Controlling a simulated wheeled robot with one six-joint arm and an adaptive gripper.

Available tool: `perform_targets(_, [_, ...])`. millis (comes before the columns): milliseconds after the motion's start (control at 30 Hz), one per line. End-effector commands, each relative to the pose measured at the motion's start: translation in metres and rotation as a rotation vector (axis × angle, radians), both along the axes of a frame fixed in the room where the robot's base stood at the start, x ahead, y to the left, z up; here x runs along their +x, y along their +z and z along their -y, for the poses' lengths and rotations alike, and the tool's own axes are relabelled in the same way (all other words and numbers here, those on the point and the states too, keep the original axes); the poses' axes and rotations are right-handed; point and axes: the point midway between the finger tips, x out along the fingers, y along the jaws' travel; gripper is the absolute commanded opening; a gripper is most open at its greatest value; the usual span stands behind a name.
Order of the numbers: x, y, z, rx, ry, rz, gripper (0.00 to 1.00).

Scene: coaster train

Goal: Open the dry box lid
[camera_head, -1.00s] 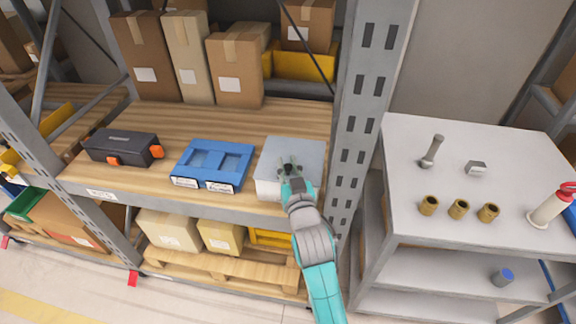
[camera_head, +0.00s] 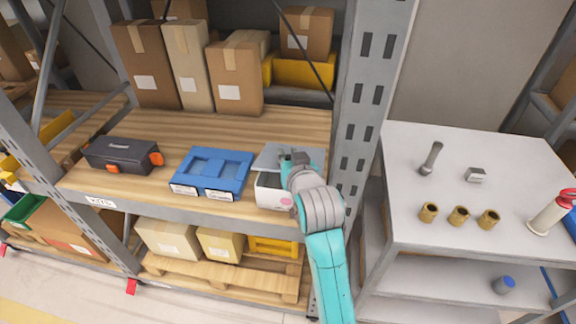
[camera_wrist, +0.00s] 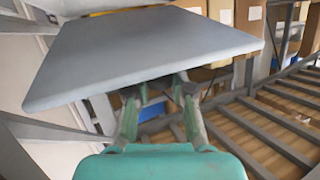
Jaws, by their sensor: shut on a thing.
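The dry box (camera_head: 268,193) is a pale box at the right end of the wooden shelf, with a pink mark on its front. Its grey lid (camera_head: 268,159) appears raised at the front, but my arm covers much of it. In the wrist view the lid (camera_wrist: 140,50) is a large tilted grey panel. My gripper (camera_head: 294,158) is at the lid's front side. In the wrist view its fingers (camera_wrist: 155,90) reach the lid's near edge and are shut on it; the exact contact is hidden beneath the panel.
A blue crate (camera_head: 213,170) stands just left of the box, and a dark toolbox (camera_head: 122,155) with orange latches farther left. A grey rack post (camera_head: 358,130) rises close on the right. Tall cartons (camera_head: 237,80) stand behind.

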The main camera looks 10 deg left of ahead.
Motion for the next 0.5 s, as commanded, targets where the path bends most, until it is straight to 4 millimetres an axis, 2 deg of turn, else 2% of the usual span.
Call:
perform_targets(33, [0.004,0.007,0.0,0.003,-0.001,-0.024,0.0])
perform_targets(167, [0.01,0.017,0.001,0.005,-0.001,-0.096,0.0])
perform_targets(500, [0.021,0.029,0.001,0.008,0.0,-0.22,0.0])
